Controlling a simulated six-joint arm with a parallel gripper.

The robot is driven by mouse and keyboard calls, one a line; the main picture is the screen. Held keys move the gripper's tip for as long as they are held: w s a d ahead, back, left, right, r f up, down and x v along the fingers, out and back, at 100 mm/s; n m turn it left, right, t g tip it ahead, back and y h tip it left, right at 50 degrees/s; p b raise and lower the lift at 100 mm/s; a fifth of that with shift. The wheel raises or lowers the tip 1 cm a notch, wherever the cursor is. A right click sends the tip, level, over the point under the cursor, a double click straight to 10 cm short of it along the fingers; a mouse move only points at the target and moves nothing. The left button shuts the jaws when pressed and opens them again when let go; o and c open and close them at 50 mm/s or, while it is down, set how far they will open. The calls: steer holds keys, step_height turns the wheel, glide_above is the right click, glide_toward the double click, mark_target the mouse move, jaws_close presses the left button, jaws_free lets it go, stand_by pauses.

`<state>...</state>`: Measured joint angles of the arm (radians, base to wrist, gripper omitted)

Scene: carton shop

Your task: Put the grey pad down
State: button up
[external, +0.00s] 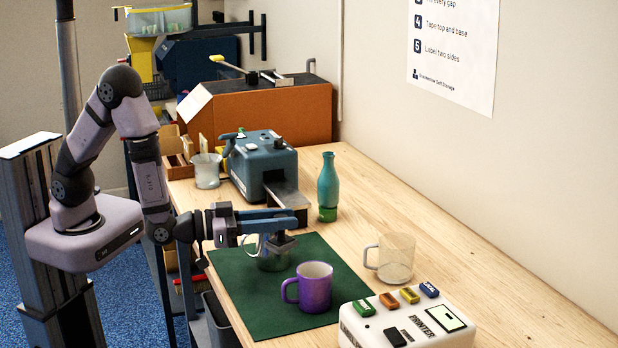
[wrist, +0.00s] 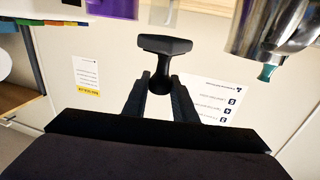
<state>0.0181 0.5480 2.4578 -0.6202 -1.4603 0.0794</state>
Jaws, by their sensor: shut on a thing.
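The grey pad (wrist: 166,45) is a dark block with a flat rectangular face, a narrow neck and a rounded grip. My gripper (wrist: 158,88) is shut on that grip, one finger on each side. In the external view my gripper (external: 288,220) reaches out level over the green mat (external: 240,311), and the pad (external: 281,244) hangs below the fingers, above the mat. The pad overlaps a shiny grey mug (external: 271,262) in that view; I cannot tell whether they touch.
A purple mug (external: 315,291) stands on the mat. A clear mug (external: 397,259) and a label printer (external: 405,324) stand to the right. A teal bottle (external: 328,187) and a blue-grey machine (external: 262,163) stand behind. Bare wood lies along the wall.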

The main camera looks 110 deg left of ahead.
mark_target(281, 246)
steer(key=shift+f+p, duration=0.3)
steer(key=shift+f, duration=2.9)
steer(key=shift+f, duration=1.85)
steer(key=shift+f, duration=0.2)
steer(key=o, duration=1.1)
steer(key=shift+c, duration=0.2)
steer(key=shift+r, duration=0.15)
